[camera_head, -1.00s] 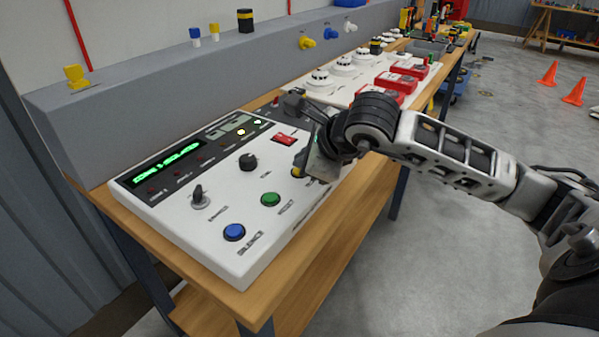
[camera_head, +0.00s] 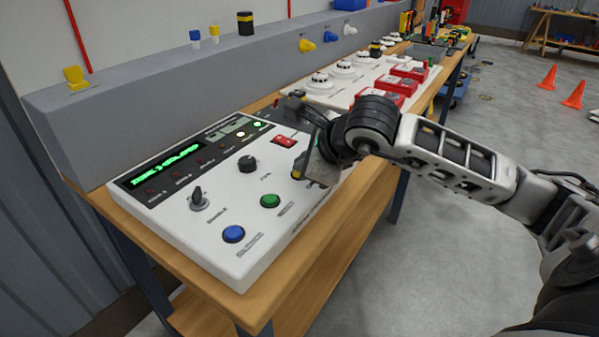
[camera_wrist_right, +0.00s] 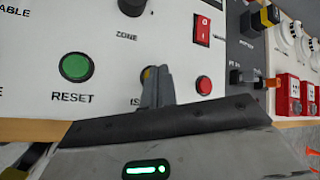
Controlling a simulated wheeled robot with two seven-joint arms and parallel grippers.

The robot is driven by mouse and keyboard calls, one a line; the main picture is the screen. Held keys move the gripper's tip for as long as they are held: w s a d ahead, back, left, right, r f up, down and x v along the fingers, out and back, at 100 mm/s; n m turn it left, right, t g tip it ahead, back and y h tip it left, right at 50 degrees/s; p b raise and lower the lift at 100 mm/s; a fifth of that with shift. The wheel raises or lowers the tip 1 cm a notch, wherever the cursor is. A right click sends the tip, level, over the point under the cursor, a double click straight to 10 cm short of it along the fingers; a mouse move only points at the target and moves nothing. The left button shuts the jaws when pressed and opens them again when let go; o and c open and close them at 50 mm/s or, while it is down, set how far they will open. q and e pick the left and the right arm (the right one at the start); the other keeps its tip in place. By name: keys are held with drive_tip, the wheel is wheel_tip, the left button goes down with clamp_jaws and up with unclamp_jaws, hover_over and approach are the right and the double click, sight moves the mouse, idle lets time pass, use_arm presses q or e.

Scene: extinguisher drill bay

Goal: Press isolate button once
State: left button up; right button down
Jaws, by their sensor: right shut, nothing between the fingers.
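The white control panel (camera_head: 215,260) lies on the wooden bench. The yellow isolate button (camera_wrist_right: 148,72) is mostly hidden behind my right gripper (camera_wrist_right: 156,76) in the wrist view, above a label of which "IS" shows. My right gripper is shut and empty, with its fingertips at the button; I cannot tell whether they touch it. In the head view the right gripper (camera_head: 302,168) is over the panel's right part, and its hand hides most of the button. The green display (camera_head: 165,165) is lit with blurred text. My left gripper is not in view.
A green reset button (camera_head: 270,201), a blue button (camera_head: 234,233), a black zone knob (camera_head: 248,164), a key switch (camera_head: 198,200) and a red rocker switch (camera_head: 284,141) are on the panel. A red button (camera_wrist_right: 203,86) sits right of the fingers. Red call points (camera_head: 385,92) stand beyond.

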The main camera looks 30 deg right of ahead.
drive_tip(key=shift+f, duration=0.25)
drive_tip(key=shift+r, duration=0.1)
idle(0.4)
drive_tip(key=shift+r, duration=0.8)
wheel_tip(320, 180, up, 5)
drive_tip(key=p, duration=0.3)
idle(0.8)
